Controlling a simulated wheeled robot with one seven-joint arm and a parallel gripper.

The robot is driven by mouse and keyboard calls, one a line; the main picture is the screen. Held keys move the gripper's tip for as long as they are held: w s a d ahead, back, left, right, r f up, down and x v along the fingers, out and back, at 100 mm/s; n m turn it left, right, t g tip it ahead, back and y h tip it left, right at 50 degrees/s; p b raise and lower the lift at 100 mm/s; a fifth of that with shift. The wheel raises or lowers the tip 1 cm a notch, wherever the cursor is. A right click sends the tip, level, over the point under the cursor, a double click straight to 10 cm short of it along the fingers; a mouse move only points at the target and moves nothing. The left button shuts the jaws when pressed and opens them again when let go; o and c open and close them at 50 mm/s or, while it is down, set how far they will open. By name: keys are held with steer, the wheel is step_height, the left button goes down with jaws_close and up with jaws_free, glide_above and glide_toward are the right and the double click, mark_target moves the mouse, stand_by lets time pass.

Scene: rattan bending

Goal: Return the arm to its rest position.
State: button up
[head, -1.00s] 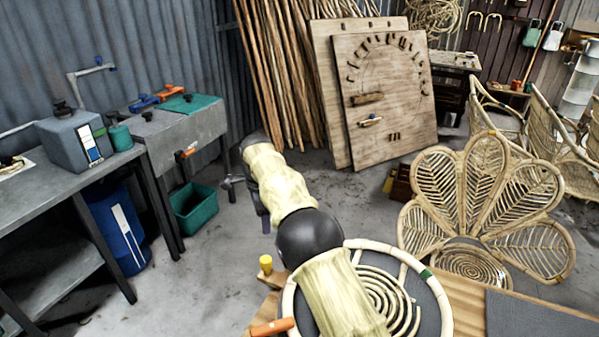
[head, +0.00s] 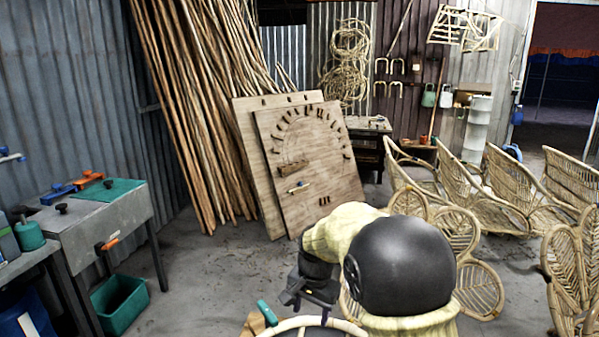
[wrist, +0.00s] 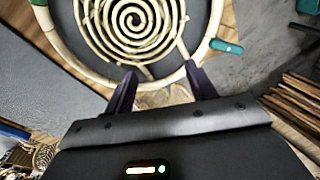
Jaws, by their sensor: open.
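My arm is bent, with its pale-sleeved links and a large black joint at the lower middle of the head view. My gripper (wrist: 159,80) is open and empty in the wrist view, its two dark fingers apart. The fingers show over the near rim of a round rattan frame (wrist: 83,73) with a spiral centre; I cannot tell their height above it. In the head view only the top edge of the round frame (head: 312,322) shows, below my gripper's dark body.
A grey bench (head: 100,218) and a green bin (head: 119,303) stand at left. Rattan poles (head: 195,120) and plywood boards (head: 322,165) lean at the back. Rattan chairs (head: 480,195) stand at right. Some grey floor is bare between bench and arm.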

steer(key=s+d+n, duration=0.3)
steer(key=s+d, duration=0.3)
steer(key=s, duration=0.4)
steer(key=s+d+f+n+t+p, duration=0.1)
steer(key=s+d+n, duration=0.2)
steer(key=s+d, duration=0.3)
steer(key=s, duration=0.4)
steer(key=shift+d+h, duration=0.3)
steer(key=shift+f, duration=0.1)
